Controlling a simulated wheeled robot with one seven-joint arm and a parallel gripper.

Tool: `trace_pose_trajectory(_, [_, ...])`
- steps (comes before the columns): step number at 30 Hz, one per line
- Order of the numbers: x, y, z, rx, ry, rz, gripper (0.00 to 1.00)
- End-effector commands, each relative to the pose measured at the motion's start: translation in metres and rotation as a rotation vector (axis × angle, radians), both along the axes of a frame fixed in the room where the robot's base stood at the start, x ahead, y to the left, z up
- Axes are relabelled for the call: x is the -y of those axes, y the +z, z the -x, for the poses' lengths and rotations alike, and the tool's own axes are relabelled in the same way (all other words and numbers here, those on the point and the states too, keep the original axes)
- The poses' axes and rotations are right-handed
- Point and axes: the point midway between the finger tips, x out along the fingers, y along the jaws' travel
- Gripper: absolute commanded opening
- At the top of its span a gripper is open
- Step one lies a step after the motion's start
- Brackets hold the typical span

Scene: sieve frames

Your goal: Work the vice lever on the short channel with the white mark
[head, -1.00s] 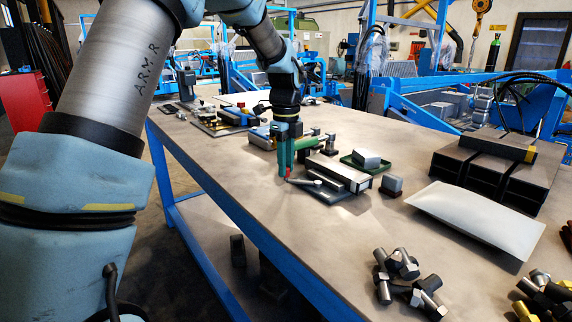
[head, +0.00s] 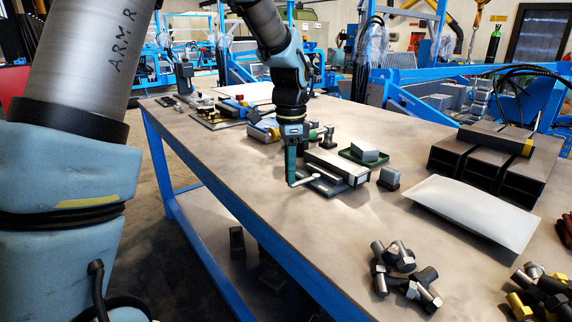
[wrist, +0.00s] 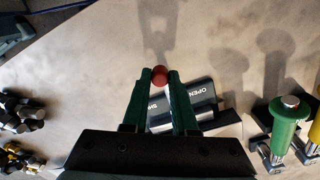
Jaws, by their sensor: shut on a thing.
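The vice (head: 338,167) is a low dark block with a pale side on the bench, with a thin light lever (head: 305,181) in front of it. In the wrist view the lever's red ball knob (wrist: 160,74) sits between the green fingertips. My gripper (head: 291,183) is shut on this knob, at the vice's left front; it also shows in the wrist view (wrist: 160,76). A plate (wrist: 200,92) behind the fingers reads OPEN, with a partly hidden word starting SH. I cannot make out a white mark.
Black channels (head: 480,155), a pale sheet (head: 470,208) and loose bolts (head: 403,270) lie further right. Green- and yellow-handled tools (wrist: 285,125) are close by. Bare bench lies in front.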

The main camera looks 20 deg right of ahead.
Motion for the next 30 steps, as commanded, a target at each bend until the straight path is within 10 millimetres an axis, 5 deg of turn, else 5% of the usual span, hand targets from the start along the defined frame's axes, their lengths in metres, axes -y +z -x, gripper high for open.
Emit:
trace_pose_trajectory(15, [0.020, 0.001, 0.038, -0.001, 0.487, 0.000, 0.00])
trace_pose_trajectory(30, [0.044, 0.001, 0.056, 0.000, 0.847, 0.002, 0.00])
